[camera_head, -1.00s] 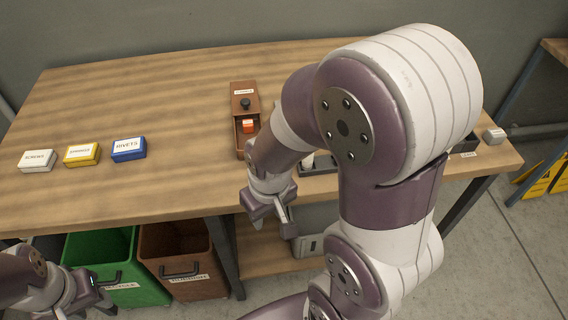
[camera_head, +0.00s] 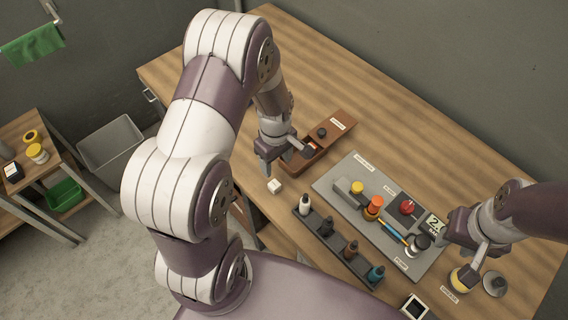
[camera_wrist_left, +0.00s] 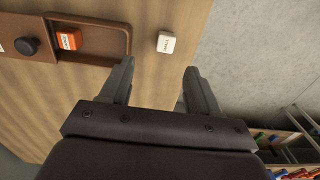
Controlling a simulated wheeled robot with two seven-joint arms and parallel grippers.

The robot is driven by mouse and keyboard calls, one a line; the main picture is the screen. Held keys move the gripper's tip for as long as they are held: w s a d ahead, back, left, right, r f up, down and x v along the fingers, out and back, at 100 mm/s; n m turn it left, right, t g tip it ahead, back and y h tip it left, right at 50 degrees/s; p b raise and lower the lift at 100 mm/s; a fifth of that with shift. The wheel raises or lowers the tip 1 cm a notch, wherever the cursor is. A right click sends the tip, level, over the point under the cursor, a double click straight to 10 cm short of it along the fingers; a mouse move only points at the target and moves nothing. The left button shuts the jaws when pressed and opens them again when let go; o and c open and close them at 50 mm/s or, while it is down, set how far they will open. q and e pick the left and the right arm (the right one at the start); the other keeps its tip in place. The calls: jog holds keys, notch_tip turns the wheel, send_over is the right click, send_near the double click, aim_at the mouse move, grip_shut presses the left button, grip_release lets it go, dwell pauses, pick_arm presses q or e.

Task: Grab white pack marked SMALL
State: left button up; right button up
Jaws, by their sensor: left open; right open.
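The small white pack (camera_head: 274,186) sits near the table's front edge, just in front of the brown tray. In the left wrist view the white pack (camera_wrist_left: 166,42) lies beyond the fingertips, roughly in line with the gap between them, apart from both. Its dark label faces up but is too small to read surely. My left gripper (camera_head: 285,162) is open and empty, above and behind the pack; its fingers also show in the left wrist view (camera_wrist_left: 158,72). My right gripper (camera_head: 458,262) is open over the right part of the table, far from the pack.
A bottle rack (camera_head: 337,245) and a grey tool board (camera_head: 335,182) stand to the right. A grey bin (camera_head: 112,146) is on the floor at left.

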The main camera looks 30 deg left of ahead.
aim_at(275, 184)
pick_arm(q)
jog(key=f, duration=0.1)
jog(key=s+f, duration=0.1)
jog(key=f, duration=0.1)
jog(key=shift+s+a, duration=0.25)
jog(key=shift+s, duration=0.1)
jog(key=f, duration=0.2)
jog(key=f+p, duration=0.1)
jog(key=w+f+p, duration=0.1)
jog(key=f, duration=0.1)
jog(key=shift+d+f, duration=0.15)
jog(key=shift+f, duration=0.2)
jog(key=shift+s+f, duration=0.1)
jog(key=shift+f, duration=0.25)
jog(key=shift+s+a, duration=0.2)
jog(key=shift+w+d, duration=0.1)
jog(key=shift+w, duration=0.05)
jog(key=c, duration=1.1)
pick_arm(e)
jog(key=r, duration=0.1)
jog(key=s+r, duration=0.1)
jog(key=shift+a+r, duration=0.1)
jog(key=shift+r, duration=0.25)
